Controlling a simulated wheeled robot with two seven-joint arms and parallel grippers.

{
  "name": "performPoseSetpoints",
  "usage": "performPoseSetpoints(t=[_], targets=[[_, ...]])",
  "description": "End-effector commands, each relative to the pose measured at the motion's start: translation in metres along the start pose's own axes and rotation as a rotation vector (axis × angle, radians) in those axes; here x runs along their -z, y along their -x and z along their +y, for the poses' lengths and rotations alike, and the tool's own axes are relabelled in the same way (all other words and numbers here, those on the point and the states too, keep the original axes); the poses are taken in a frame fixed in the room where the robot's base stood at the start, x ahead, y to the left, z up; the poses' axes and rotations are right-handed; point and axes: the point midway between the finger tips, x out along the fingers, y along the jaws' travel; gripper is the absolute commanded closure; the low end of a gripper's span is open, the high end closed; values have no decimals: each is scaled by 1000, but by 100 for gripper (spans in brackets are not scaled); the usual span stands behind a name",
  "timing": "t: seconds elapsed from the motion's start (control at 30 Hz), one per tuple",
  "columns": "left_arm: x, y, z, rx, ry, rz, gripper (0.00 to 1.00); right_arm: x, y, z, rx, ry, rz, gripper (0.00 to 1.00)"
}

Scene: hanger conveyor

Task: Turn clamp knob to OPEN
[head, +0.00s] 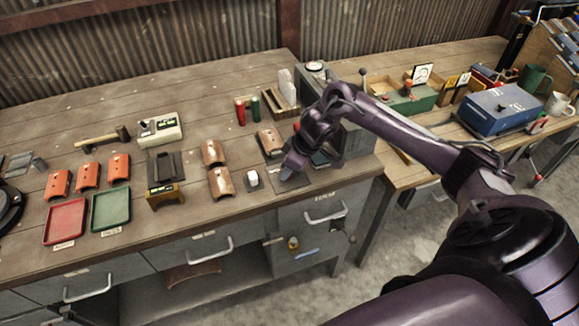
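My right gripper (291,167) reaches in from the right, with its tip low over the bench near a flat grey plate (288,181). The fingers are small and dark, so I cannot tell whether they are open or shut. A grey machine (352,139) stands just behind and right of the gripper, and my arm covers much of it. No clamp knob can be made out for certain; it may be hidden behind my gripper or arm. My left gripper is out of view.
Red (66,221) and green (111,209) trays, a dark fixture (165,168) and a hammer (104,138) are farther left. A blue box (503,108) stands on the right bench.

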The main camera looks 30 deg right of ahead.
Motion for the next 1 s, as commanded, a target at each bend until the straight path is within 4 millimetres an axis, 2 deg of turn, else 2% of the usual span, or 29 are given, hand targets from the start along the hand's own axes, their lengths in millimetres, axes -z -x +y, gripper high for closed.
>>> performPoseSetpoints(t=[0.1, 0.47, 1.0], targets=[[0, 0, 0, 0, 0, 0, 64, 0, 0, 0, -1, 0, 0, 91], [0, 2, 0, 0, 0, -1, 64, 1, 1, 1, 27, 65, 2, 91], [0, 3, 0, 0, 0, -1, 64, 4, 1, 4, 200, 485, 5, 91]])
